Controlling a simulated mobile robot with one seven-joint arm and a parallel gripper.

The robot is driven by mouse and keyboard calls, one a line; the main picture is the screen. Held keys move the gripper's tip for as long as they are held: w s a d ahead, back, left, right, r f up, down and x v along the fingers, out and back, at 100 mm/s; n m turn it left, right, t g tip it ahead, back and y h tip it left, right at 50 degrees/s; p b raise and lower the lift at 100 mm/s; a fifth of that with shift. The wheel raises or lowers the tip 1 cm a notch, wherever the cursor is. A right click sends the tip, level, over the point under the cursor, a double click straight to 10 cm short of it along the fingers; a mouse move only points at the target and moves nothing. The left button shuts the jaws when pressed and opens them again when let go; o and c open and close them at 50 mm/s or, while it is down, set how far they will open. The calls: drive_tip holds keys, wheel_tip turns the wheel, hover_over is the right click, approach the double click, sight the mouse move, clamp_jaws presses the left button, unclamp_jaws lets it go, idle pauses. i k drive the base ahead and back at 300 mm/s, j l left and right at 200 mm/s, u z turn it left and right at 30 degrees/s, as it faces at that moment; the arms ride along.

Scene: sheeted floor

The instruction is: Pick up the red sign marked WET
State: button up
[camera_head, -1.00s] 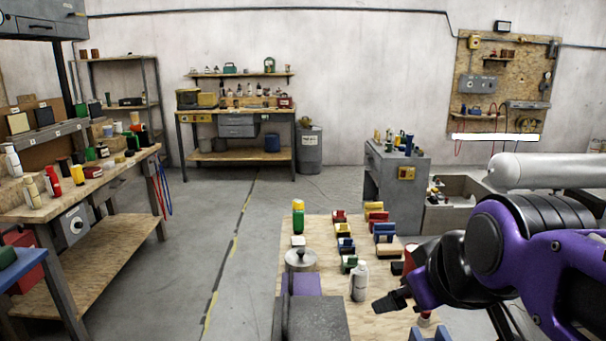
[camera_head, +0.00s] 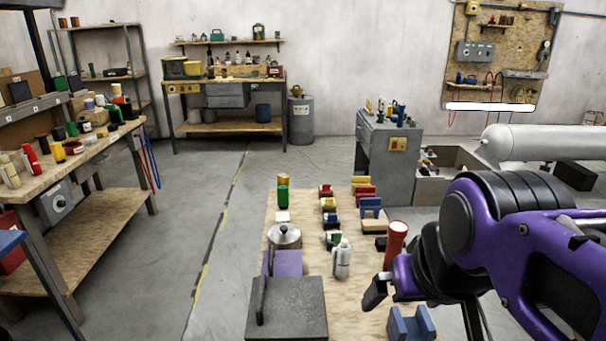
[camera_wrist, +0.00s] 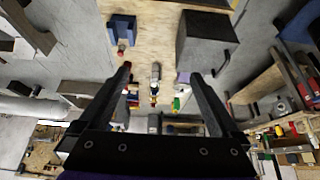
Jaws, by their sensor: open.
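I cannot make out a red sign marked WET in either view; no lettering of that kind is legible. My gripper (camera_head: 376,290) is above the right side of the near plywood table (camera_head: 300,262), beside a red flashlight-like object (camera_head: 396,242) and clear of the white bottle (camera_head: 342,260). In the wrist view my gripper (camera_wrist: 162,72) has its two fingers wide apart with nothing held between them. The white bottle (camera_wrist: 155,72) shows in the gap, beyond the fingers. My arm hides part of the table's right side.
The table also bears a dark grey box (camera_head: 287,312), a purple block (camera_head: 286,263), a lidded pot (camera_head: 284,236), a blue block (camera_head: 410,326) and several small coloured items. A workbench (camera_head: 85,165) stands left. Open floor (camera_head: 225,220) lies between.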

sight(327, 188)
drive_tip(key=k+l+z, duration=0.15)
drive_tip(key=z, duration=0.3)
drive_tip(key=k+l+z, duration=0.15)
drive_tip(key=l+z, duration=0.2)
drive_tip(key=z, duration=0.15)
drive_tip(key=l+z, duration=0.15)
drive_tip(key=z, duration=0.2)
drive_tip(key=l+z, duration=0.15)
drive_tip(key=z, duration=0.25)
drive_tip(key=i+l+z, duration=0.1)
drive_tip(key=z, duration=0.25)
drive_tip(key=i+l+z, duration=0.4)
drive_tip(key=i, duration=0.3)
drive_tip(key=i+u, duration=0.2)
drive_tip(key=u, duration=0.15)
drive_tip(key=i+u, duration=0.2)
drive_tip(key=u, duration=0.2)
drive_tip(key=i+l+u, duration=0.1)
drive_tip(key=u, duration=0.25)
drive_tip(key=i+j+u, duration=0.15)
drive_tip(key=i+u, duration=0.7)
drive_tip(key=u, duration=0.15)
drive_tip(key=i+u, duration=0.35)
drive_tip(key=i, duration=1.9)
